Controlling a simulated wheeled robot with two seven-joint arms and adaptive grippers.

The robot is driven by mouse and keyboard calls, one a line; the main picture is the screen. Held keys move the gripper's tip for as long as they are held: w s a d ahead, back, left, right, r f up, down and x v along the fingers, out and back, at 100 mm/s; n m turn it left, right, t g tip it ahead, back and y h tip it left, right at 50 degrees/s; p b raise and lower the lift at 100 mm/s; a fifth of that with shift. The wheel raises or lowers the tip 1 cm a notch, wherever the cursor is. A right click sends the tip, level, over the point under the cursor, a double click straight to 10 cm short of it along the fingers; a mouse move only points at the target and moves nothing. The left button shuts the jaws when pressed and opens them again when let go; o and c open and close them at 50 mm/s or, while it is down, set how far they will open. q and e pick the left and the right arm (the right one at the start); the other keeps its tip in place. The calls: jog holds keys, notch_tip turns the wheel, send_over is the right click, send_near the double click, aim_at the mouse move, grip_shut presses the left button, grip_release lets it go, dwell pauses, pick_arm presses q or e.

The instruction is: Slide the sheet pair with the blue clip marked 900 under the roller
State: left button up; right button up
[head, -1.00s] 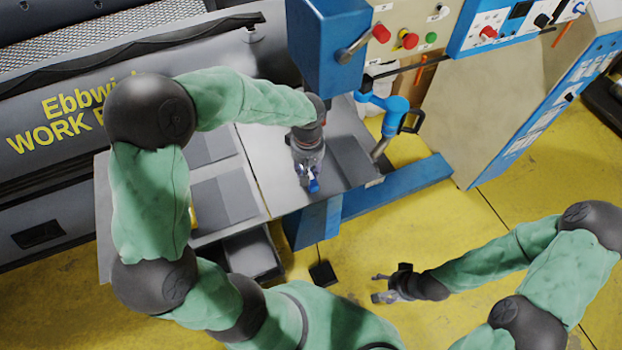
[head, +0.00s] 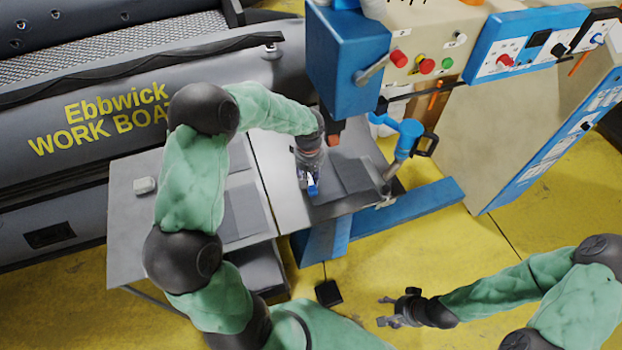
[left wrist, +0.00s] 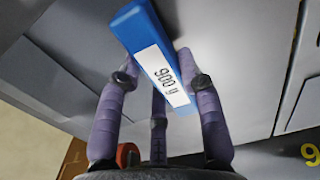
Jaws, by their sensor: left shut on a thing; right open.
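The blue clip (left wrist: 150,45) has a white label reading 900 and a further mark in the left wrist view. My left gripper (head: 310,180) is shut on this clip (head: 313,187) over the bench by the blue machine head. Dark grey sheets (head: 352,176) lie flat on the bench just right of the clip. I cannot tell where one sheet ends and the other begins. The roller is not clearly visible; an orange-red part (head: 334,132) shows under the machine head (head: 345,60). My right gripper (head: 392,312) is open and empty above the yellow floor.
A blue clamp-like handle (head: 408,138) stands at the bench's right end. More dark sheets (head: 245,210) lie on the left grey table (head: 130,215), with a small pale block (head: 145,186). A grey inflatable boat (head: 60,190) lies behind. A black pedal (head: 328,293) is on the floor.

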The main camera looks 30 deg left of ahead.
pick_arm(q)
jog(key=shift+w+a, duration=0.85)
jog(key=shift+a, duration=0.25)
jog(key=shift+f, duration=0.35)
jog(key=o, duration=1.3)
notch_tip(320, 180, up, 12)
